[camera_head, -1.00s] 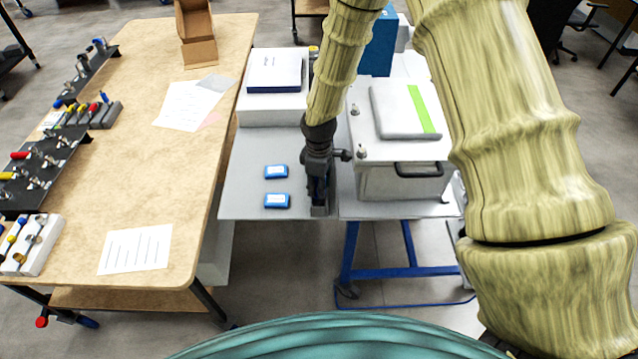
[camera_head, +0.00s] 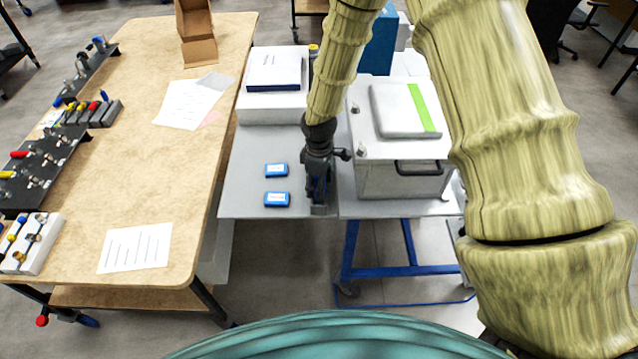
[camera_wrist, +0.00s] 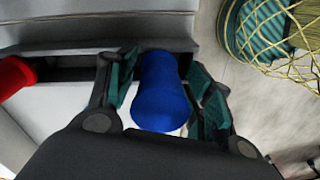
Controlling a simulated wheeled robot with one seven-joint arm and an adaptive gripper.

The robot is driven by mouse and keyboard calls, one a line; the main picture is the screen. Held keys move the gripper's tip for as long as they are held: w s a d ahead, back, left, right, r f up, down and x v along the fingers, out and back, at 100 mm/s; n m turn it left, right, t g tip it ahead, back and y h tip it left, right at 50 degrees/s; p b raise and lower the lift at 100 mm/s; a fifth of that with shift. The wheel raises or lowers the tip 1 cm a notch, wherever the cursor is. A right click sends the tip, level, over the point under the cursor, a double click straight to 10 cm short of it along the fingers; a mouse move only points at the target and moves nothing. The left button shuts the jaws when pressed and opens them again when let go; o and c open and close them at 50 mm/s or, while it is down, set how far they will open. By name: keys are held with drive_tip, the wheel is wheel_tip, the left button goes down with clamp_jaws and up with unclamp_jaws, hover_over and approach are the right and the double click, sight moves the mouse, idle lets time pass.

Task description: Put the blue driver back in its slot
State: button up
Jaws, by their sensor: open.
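The blue driver (camera_wrist: 160,92) shows in the wrist view as a thick blue handle, end towards the camera. It stands between the two teal-padded fingers of my gripper (camera_wrist: 167,95), which are open around it. Its lower end is hidden, so I cannot tell how deep it sits in a slot. The dark rack (camera_wrist: 70,68) runs behind and to the left of it. In the head view my gripper (camera_head: 318,190) points down over the grey cart top, at the small grey rack end (camera_head: 319,210).
A red handle (camera_wrist: 14,76) stands at the rack's left in the wrist view. Two blue boxes (camera_head: 277,199) lie left of my gripper. A white lidded case (camera_head: 400,178) stands close on the right. A white box with a book (camera_head: 272,108) is behind. The workbench (camera_head: 150,190) is at left.

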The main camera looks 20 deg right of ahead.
drive_tip(key=o, duration=0.6)
drive_tip(key=shift+c, duration=0.2)
drive_tip(key=shift+r, duration=0.1)
wheel_tip(320, 180, up, 12)
drive_tip(key=shift+f, duration=0.1)
drive_tip(key=shift+d+f, duration=0.1)
idle(0.5)
